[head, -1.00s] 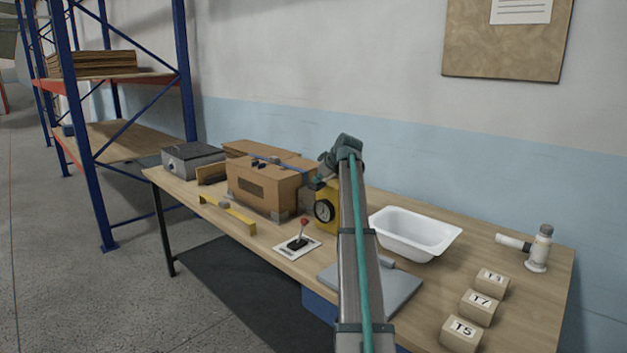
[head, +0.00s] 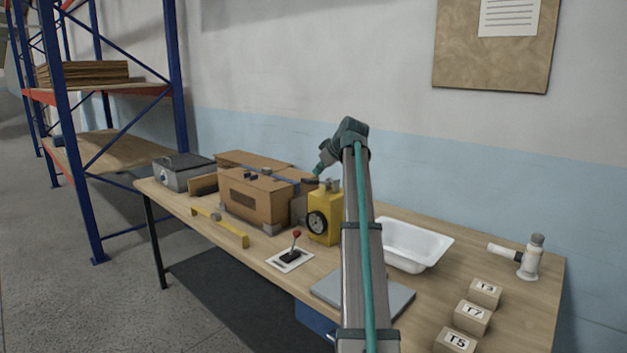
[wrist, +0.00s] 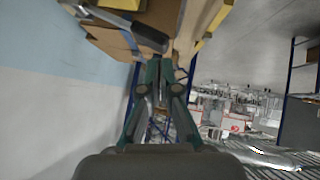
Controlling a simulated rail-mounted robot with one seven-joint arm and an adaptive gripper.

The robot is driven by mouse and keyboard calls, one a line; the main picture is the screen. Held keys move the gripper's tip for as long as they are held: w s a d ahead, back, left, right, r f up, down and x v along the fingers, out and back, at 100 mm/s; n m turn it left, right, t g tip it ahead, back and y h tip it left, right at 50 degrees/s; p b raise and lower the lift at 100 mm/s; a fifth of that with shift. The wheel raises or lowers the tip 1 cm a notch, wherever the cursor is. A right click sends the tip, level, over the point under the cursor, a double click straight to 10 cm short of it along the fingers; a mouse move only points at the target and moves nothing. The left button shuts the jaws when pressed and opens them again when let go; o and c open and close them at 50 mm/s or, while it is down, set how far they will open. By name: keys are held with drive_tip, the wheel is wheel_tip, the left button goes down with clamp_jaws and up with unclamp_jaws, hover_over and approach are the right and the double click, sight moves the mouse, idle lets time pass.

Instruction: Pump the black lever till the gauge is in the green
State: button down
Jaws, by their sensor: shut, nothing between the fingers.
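The yellow pump box (head: 333,208) stands on the bench with a round dark gauge (head: 317,222) on its front. The needle and green zone are too small to read. A dark bar, which looks like the black lever (head: 309,182), shows at the box's upper left. In the wrist view a dark lever (wrist: 138,34) crosses just beyond my fingertips. My gripper (wrist: 158,68) is shut and empty, close to the lever; I cannot tell whether they touch. In the head view my gripper (head: 318,171) is small above the box.
Cardboard boxes (head: 255,198) stand left of the pump. A red-knobbed joystick (head: 292,254) and a yellow level (head: 220,227) lie in front. A white tub (head: 413,246) and labelled blocks (head: 470,318) are to the right. The wall is behind.

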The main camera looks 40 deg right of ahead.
drive_tip(key=shift+v, duration=1.05)
idle(1.7)
